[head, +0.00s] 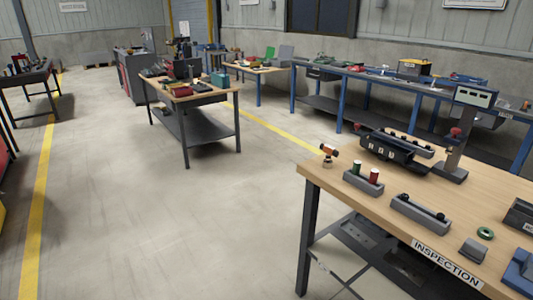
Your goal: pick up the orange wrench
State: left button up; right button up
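I cannot make out an orange wrench in the head view. A small upright piece with an orange-brown top (329,152) stands at the left corner of the inspection table; it does not look like a wrench. Items on the far benches are too small to tell apart. Neither of my grippers shows in this view.
The wooden inspection table (320,177) fills the right front, with a grey holder (362,186) bearing red and green cylinders. A wooden workbench (205,96) with tools stands mid-left. Blue-legged benches (340,106) line the back wall. Open floor (160,225) lies at front left.

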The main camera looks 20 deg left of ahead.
aim_at(331, 151)
jog(key=u, duration=0.15)
jog(key=z, duration=2.25)
jog(key=u, duration=2.25)
jog(key=i+j+u, duration=0.2)
jog(key=i+j, duration=0.5)
jog(key=i, duration=0.05)
